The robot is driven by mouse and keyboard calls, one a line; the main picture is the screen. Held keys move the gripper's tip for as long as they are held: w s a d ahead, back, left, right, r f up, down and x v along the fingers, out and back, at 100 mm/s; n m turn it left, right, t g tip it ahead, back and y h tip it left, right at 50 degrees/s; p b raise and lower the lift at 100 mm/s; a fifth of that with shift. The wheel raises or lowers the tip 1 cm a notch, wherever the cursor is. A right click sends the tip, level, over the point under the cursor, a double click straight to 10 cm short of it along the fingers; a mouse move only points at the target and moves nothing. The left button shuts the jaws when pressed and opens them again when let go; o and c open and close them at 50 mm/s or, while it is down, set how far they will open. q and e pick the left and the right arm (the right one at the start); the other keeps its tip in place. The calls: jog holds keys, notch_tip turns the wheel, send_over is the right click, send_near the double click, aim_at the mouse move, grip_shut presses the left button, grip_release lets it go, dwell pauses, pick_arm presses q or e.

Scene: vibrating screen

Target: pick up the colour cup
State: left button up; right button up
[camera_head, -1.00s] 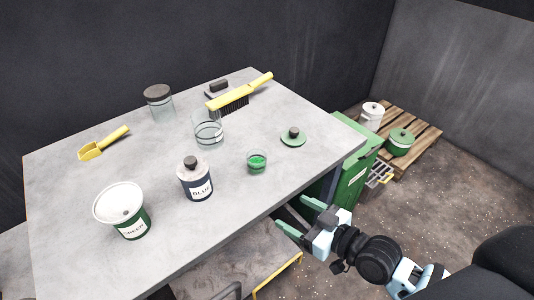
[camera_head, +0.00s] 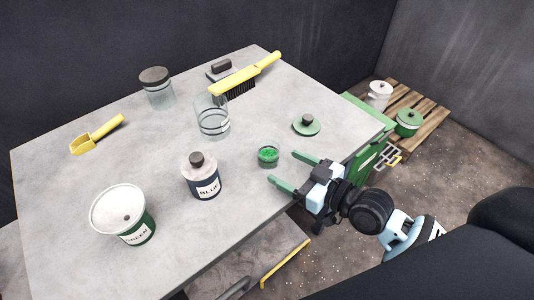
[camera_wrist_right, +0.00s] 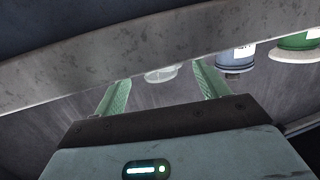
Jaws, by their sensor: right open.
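The colour cup (camera_head: 268,157) is a small clear cup with green content, upright near the table's front right edge. It also shows between my fingers in the right wrist view (camera_wrist_right: 161,74), where the picture is upside down and the table edge covers part of it. My right gripper (camera_head: 282,167) is open and empty at the table edge, its two green fingers pointing toward the cup. The fingertips look close to the cup but apart from it. My left gripper is not in view.
The blue jar (camera_head: 201,177), green tub (camera_head: 126,215) and glass beaker (camera_head: 212,120) stand left of the cup on the grey table (camera_head: 95,170). A green lid (camera_head: 306,125) lies behind it to the right. A yellow brush (camera_head: 245,75) and scoop (camera_head: 97,134) lie farther back.

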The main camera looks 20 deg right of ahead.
aim_at(277, 159)
jog(key=shift+d+x, duration=0.1)
jog(key=shift+x, duration=1.7)
jog(key=shift+d+x, duration=0.15)
jog(key=shift+x, duration=1.6)
jog(key=shift+w, duration=0.1)
jog(key=c, duration=1.1)
jog(key=shift+o, duration=0.2)
jog(key=shift+s+d+r, duration=0.15)
jog(key=shift+s+r, duration=0.2)
jog(key=shift+r, duration=0.05)
jog(key=s+d+r+p, duration=0.1)
jog(key=s+d+r, duration=0.5)
jog(key=s, duration=0.5)
jog(key=shift+d+r, duration=0.4)
jog(key=shift+r, duration=0.2)
